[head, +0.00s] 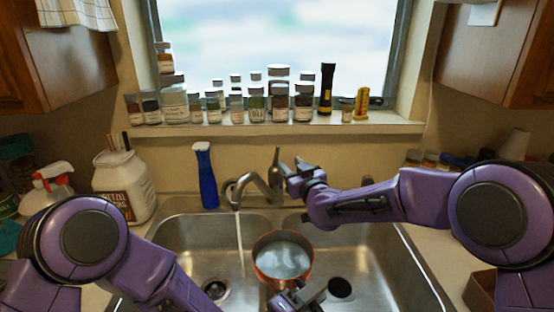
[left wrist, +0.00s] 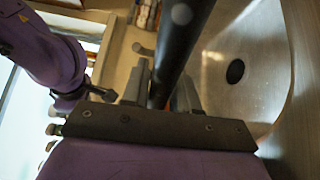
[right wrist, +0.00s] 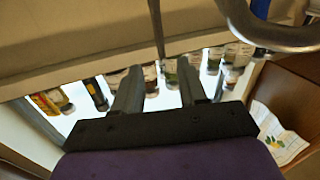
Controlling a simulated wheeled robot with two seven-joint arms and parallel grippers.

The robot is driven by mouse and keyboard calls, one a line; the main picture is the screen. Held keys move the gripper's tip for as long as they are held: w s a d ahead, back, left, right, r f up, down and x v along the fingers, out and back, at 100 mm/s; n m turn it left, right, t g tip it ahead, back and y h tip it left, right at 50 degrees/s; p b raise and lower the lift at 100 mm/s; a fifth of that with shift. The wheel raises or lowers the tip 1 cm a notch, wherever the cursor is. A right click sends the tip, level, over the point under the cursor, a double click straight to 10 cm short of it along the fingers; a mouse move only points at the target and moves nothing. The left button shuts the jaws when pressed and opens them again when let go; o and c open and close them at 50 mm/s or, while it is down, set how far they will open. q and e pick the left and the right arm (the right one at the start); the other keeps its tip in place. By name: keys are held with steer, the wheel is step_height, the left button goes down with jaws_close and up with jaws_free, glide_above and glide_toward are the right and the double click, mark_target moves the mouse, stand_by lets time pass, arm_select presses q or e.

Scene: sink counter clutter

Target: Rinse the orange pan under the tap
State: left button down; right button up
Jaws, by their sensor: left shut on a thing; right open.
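The orange pan (head: 283,258) is at the middle of the sink, above the divider, its grey inside facing up. My left gripper (head: 305,297) is at its near side, shut on its black handle, which fills the jaws in the left wrist view (left wrist: 185,45). The tap (head: 262,188) is running; its water stream (head: 241,245) falls into the left basin, just left of the pan. My right gripper (head: 297,177) is open and empty beside the upright tap lever (head: 277,160). In the right wrist view, the spout (right wrist: 270,32) is at the upper right.
A blue spray bottle (head: 206,178) stands left of the tap. A white jug (head: 124,182) and another spray bottle (head: 52,182) stand on the left counter. The left basin (head: 185,240) is mostly clear.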

mark_target(278, 152)
steer(key=x, duration=1.1)
steer(key=shift+f, duration=0.15)
jaws_close()
